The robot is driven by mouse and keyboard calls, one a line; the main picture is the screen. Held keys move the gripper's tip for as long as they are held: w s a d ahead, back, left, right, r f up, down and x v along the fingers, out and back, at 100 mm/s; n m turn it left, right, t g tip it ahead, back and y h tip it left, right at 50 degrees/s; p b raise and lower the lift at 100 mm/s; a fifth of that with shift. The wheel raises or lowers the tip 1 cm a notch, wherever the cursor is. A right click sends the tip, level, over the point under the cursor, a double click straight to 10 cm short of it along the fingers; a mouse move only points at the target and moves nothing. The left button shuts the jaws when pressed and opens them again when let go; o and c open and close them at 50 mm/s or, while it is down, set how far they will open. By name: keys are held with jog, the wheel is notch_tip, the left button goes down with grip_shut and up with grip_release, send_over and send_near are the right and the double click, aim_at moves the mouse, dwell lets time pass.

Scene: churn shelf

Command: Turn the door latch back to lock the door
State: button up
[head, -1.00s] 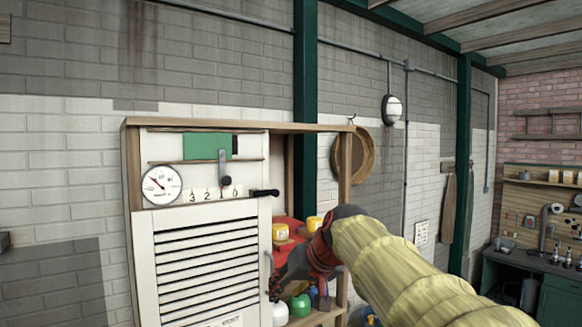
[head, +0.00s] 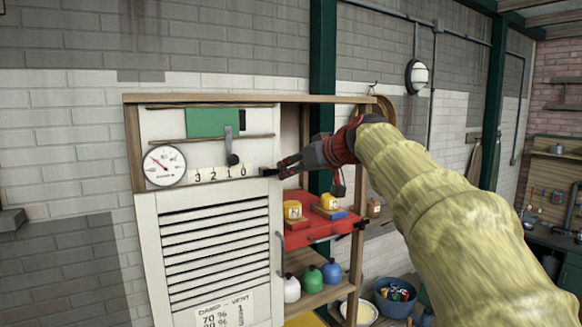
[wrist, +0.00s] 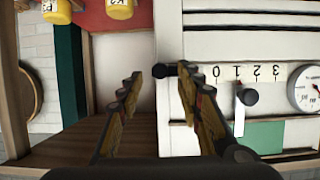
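The door latch is a short black lever (head: 268,171) at the upper right edge of the white panel on the cabinet. In the wrist view the latch (wrist: 161,71) lies sideways across the panel edge. My gripper (head: 281,168) is at the latch, coming from the right. Its fingers (wrist: 157,85) are open in the wrist view, with the latch's end showing in the gap, close to the finger on the right; contact cannot be told. The white louvred door (head: 148,250) covers the cabinet's left part below the panel.
Beside the latch are a number scale (head: 220,173), a black-knobbed lever (head: 232,158), a green plate (head: 212,122) and a round gauge (head: 165,165). The open shelves at right hold a red tray (head: 318,236) with yellow containers, and several bottles (head: 311,278) below.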

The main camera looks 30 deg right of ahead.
aim_at(277, 173)
jog(key=shift+x, duration=1.15)
jog(key=shift+c, duration=1.2)
grip_shut()
